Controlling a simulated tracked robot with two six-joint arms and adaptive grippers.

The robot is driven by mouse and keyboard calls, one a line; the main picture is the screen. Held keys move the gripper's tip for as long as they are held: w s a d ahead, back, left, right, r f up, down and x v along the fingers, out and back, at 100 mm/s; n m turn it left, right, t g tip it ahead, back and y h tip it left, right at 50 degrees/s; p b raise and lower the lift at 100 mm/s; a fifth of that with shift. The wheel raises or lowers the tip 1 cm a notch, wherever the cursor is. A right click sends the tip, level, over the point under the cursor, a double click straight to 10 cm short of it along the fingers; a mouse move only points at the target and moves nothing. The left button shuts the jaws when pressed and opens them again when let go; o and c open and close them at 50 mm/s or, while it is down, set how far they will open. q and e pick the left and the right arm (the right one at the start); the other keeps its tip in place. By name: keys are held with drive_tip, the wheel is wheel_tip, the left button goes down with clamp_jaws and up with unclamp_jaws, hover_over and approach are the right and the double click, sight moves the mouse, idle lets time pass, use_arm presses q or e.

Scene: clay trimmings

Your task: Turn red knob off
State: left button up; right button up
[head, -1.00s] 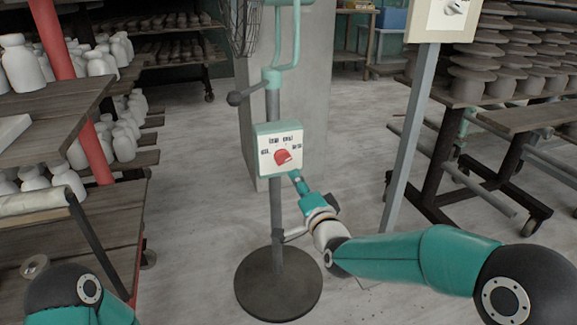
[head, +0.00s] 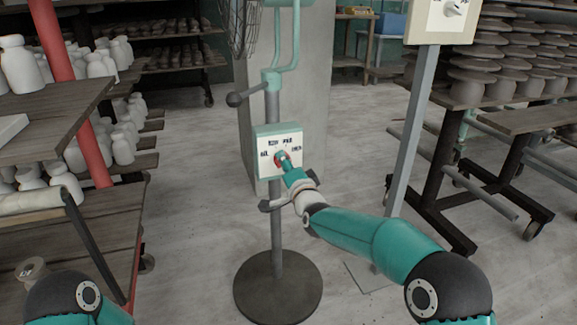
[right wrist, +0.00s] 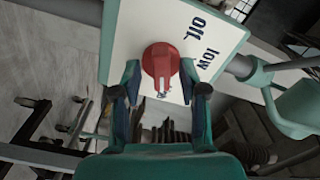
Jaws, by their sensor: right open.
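The red knob (head: 279,157) sits on the pale front of a teal-edged control box (head: 269,141) on a grey stand. In the head view my right gripper (head: 287,167) is at the box and partly covers the knob. In the right wrist view the red knob (right wrist: 160,62) lies between the fingers of my right gripper (right wrist: 160,84). The gripper is open, with one finger on each side of the knob. I cannot tell whether they touch it. The words "off" and "low" show beside the knob. My left gripper is out of view.
The stand has a round dark base (head: 278,288) and a fan cage (head: 240,25) above. A second post carries another panel (head: 440,18) at the right. A wooden shelf (head: 75,215) with white bottles stands at the left. Floor around the base is mostly clear.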

clamp_jaws()
drive_tip(key=shift+f, duration=0.1)
